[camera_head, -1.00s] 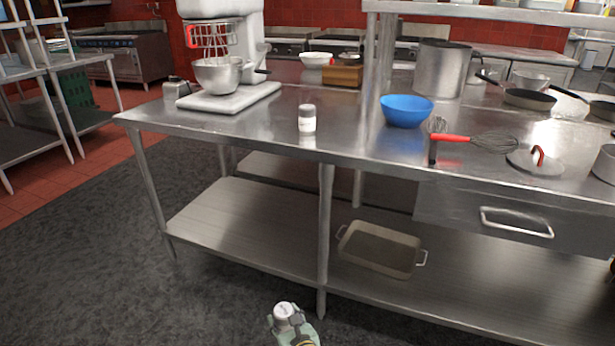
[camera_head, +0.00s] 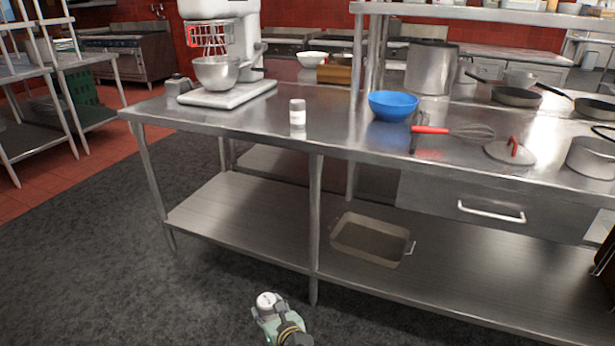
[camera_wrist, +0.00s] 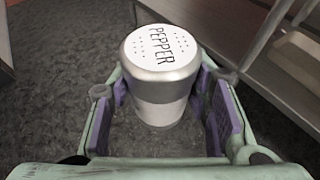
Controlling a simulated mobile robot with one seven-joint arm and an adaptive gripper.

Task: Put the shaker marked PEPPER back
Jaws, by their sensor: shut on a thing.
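The shaker marked PEPPER (camera_wrist: 160,75) has a white body and a silver-rimmed white lid with black lettering. My gripper (camera_wrist: 165,112) is shut on it, one purple pad at each side, and the shaker looks upright. In the head view the held shaker (camera_head: 268,300) shows its white top at the bottom of the picture, in my gripper (camera_head: 275,318), low in front of the steel table (camera_head: 200,118). A second white shaker with a grey lid (camera_head: 298,116) stands upright near the table's front edge; its label is too small to read.
A stand mixer (camera_head: 222,60), a blue bowl (camera_head: 393,105), a whisk (camera_head: 468,131), a lid (camera_head: 510,152) and pots stand on the table. A tray (camera_head: 370,238) lies on the lower shelf. The tabletop around the second shaker is clear.

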